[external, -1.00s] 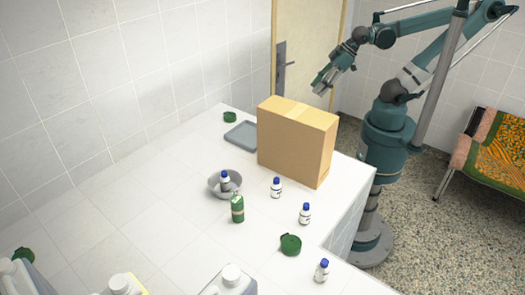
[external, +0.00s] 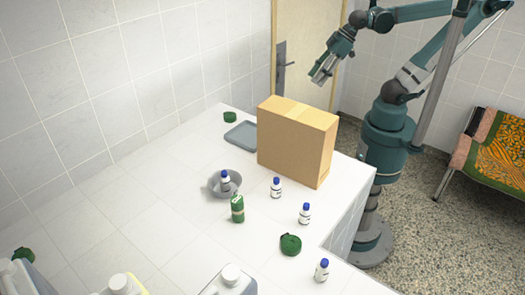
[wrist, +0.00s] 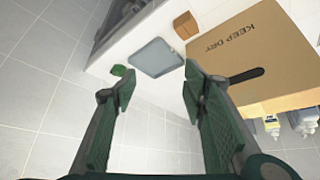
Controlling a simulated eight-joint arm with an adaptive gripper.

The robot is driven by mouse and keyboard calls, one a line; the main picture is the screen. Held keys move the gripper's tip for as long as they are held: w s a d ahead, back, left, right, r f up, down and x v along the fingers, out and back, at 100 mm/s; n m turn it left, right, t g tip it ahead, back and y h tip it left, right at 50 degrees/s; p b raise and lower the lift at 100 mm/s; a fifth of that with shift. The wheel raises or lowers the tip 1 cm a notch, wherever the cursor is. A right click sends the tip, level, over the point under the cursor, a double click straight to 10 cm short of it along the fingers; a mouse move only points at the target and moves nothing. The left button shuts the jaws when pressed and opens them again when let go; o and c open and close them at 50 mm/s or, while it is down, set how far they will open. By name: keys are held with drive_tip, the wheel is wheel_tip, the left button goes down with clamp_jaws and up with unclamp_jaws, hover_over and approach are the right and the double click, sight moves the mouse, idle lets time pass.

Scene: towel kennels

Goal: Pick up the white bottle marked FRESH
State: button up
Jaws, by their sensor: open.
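Several small white bottles with blue caps show in the external view, and no FRESH lettering is readable on any. One bottle (external: 225,179) stands in a grey bowl (external: 213,191). Another bottle (external: 276,189) stands in front of the carton, a third (external: 305,215) to its right, and one more (external: 322,272) near the counter's front edge. My gripper (external: 321,72) is open and empty, high above and behind the carton, far from the bottles. In the wrist view its fingers (wrist: 160,92) are spread, and bottles (wrist: 271,126) show partly below the carton at right.
A tall cardboard carton (external: 290,143) stands between my gripper and the bottles. A grey tray (external: 241,135), green rolls (external: 291,244), a green canister (external: 237,209) and large jugs (external: 230,283) share the white counter (external: 150,205). The counter's left middle is clear.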

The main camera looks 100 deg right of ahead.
drive_tip(key=w+a+r+n+g, duration=0.1)
drive_tip(key=w+a+n, duration=0.1)
drive_tip(key=w+a, duration=0.2)
drive_tip(key=w+a+r+n+g, duration=0.1)
drive_tip(key=w+a, duration=0.3)
drive_tip(key=a, duration=0.5)
drive_tip(key=w+a+r+n+g+y, duration=0.1)
drive_tip(key=w+a+r+n, duration=0.2)
drive_tip(key=w+a, duration=0.2)
drive_tip(key=shift+a+r, duration=0.15)
drive_tip(key=shift+a, duration=1.15)
drive_tip(key=w+a+n+g, duration=0.2)
drive_tip(key=w+a+n, duration=0.1)
drive_tip(key=a, duration=0.9)
drive_tip(key=n+g+h, duration=0.1)
drive_tip(key=n+g, duration=0.1)
drive_tip(key=n, duration=0.2)
hover_over(307, 204)
wheel_tip(307, 204, down, 8)
wheel_tip(307, 204, down, 17)
drive_tip(key=shift+w+f+b, duration=0.15)
drive_tip(key=shift+f+b, duration=0.05)
drive_tip(key=shift+b, duration=0.1)
drive_tip(key=shift+f, duration=0.6)
drive_tip(key=shift+f, duration=1.25)
drive_tip(key=shift+a, duration=0.1)
